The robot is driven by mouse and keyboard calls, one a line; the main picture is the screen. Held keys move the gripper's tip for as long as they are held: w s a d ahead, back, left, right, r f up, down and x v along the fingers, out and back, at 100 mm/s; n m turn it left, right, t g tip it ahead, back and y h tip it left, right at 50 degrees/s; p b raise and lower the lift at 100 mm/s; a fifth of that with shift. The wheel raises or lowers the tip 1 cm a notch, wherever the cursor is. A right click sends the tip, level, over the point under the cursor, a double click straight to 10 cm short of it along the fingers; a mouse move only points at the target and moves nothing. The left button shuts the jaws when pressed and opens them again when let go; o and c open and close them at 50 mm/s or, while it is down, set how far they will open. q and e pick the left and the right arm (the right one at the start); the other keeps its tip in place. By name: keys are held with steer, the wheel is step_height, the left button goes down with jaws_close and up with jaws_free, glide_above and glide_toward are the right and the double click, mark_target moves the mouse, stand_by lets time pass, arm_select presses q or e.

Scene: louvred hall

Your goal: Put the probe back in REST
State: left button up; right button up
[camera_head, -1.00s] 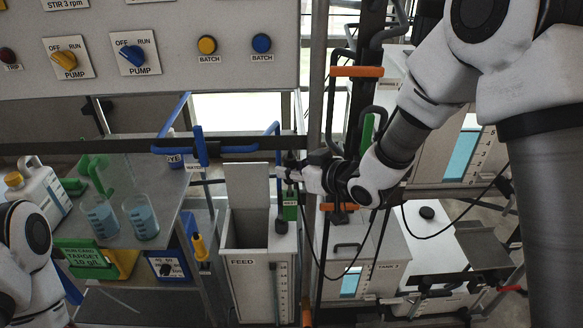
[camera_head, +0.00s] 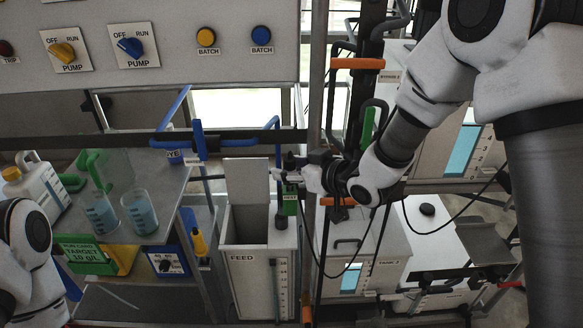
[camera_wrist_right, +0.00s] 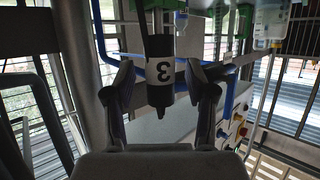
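The probe (camera_wrist_right: 160,75) is a dark cylinder with a white band marked 3, seen upside down in the right wrist view. It lies between the fingers of my right gripper (camera_wrist_right: 161,88), with a visible gap on each side, so the gripper is open around it. In the head view my right gripper (camera_head: 281,178) is at the green REST holder (camera_head: 290,204), just above its label. The probe's dark upper end (camera_head: 290,160) shows above the fingers. How deep the probe sits in the holder is hidden. My left arm shows at the left edge, its gripper out of view.
The open FEED tank (camera_head: 250,262) stands below the gripper. A blue rail (camera_head: 235,141) runs behind it. A bench with two beakers (camera_head: 140,212) is at the left. A loose black cable (camera_head: 333,278) hangs beside the TANK 2 box (camera_head: 385,270).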

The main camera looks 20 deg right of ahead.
steer(key=shift+r, duration=0.1)
steer(key=s+d+r+p, duration=0.1)
steer(key=s+r+p, duration=0.2)
steer(key=r+p, duration=0.1)
steer(key=shift+s+d+r, duration=0.3)
steer(key=shift+d+r, duration=0.05)
steer(key=shift+r, duration=0.45)
steer(key=v, duration=0.7)
steer(key=shift+s+r, duration=0.15)
steer(key=shift+s, duration=0.05)
steer(key=shift+d, duration=0.15)
